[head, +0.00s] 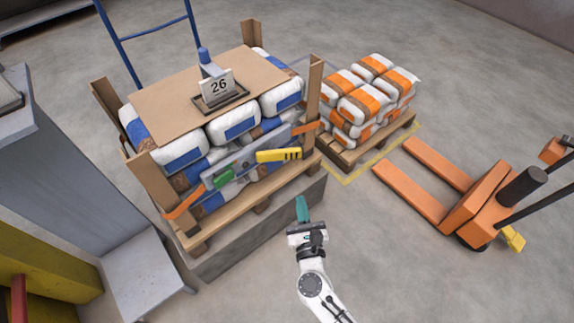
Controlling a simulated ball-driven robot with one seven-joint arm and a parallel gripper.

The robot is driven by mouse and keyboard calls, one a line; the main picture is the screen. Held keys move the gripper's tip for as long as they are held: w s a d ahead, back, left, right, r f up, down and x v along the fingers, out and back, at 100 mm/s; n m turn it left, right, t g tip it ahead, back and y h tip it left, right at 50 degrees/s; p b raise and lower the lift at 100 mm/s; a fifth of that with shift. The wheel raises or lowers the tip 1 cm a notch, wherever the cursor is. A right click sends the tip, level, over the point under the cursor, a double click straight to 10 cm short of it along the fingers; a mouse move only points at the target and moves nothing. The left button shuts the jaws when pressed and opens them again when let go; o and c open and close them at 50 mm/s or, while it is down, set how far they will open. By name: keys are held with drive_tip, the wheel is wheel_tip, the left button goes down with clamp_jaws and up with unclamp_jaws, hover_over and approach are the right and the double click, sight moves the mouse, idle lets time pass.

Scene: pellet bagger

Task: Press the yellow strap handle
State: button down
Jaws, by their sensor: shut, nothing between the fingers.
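The yellow strap handle (279,155) shows in the head view on the near side of the bag stack, with dark marks at its right end. It sits on a grey tensioner (243,160) along an orange strap (184,207). A green part (222,177) is to the left of the handle. My gripper (302,208) is shut and empty, with teal fingers pointing up in the picture. It is below and slightly right of the yellow handle, apart from it.
White and blue bags (240,127) stand on a wooden pallet (196,240) with upright corner boards. A cardboard sheet (160,93) on top bears a "26" sign (217,88). An orange pallet jack (470,205) is at right. Orange-white bags (365,100) stand behind. Floor at lower right is clear.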

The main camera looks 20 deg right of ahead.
sight(291, 157)
drive_tip(key=shift+s+a+m, duration=0.2)
drive_tip(key=shift+a+m, duration=0.15)
drive_tip(key=shift+m, duration=0.35)
drive_tip(key=b+x, duration=0.1)
drive_tip(key=x, duration=1.3)
drive_tip(key=shift+d+f, duration=0.15)
drive_tip(key=shift+d, duration=0.05)
drive_tip(key=shift+d, duration=0.1)
